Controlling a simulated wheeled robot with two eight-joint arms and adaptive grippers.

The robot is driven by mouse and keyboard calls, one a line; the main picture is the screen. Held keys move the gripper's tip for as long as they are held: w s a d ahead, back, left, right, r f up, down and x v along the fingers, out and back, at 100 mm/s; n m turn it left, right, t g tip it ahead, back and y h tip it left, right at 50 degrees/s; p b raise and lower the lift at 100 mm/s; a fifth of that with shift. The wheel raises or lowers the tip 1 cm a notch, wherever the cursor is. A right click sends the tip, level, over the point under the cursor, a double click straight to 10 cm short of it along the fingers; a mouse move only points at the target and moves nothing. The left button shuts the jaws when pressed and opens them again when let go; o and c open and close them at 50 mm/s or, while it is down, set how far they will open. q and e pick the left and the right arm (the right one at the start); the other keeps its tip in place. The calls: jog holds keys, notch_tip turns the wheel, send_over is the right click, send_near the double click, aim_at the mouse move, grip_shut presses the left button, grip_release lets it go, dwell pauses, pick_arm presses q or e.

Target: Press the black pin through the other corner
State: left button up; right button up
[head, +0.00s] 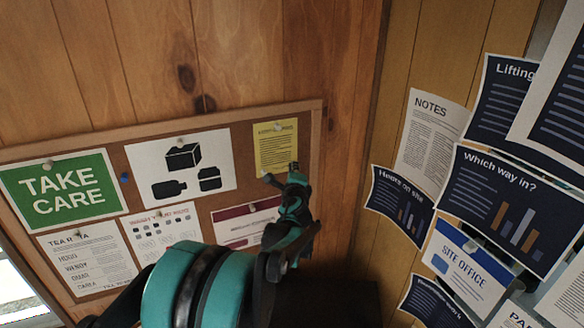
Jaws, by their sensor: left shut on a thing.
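A yellow sheet (275,147) with dark print hangs at the upper right of the cork board (220,117). A pale pin (278,127) sits at its top edge. My left gripper (283,178) reaches up in front of the board, its tips over the lower edge of the yellow sheet, near its lower right corner. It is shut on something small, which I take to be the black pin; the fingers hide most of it. I cannot tell whether the tips touch the sheet. My right gripper is not in view.
The board also holds a green TAKE CARE sign (62,190), a white sheet with black pictures (180,168), lists and a maroon-headed sheet (245,222) partly behind my arm. A blue pin (124,178) sticks in bare cork. The right wall is crowded with posters (432,140).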

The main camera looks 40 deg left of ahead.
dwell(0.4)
pick_arm(q)
jog(key=o, duration=0.8)
jog(key=shift+a, duration=0.1)
jog(key=shift+c, duration=0.2)
jog(key=v, duration=1.2)
jog(key=shift+f, duration=0.2)
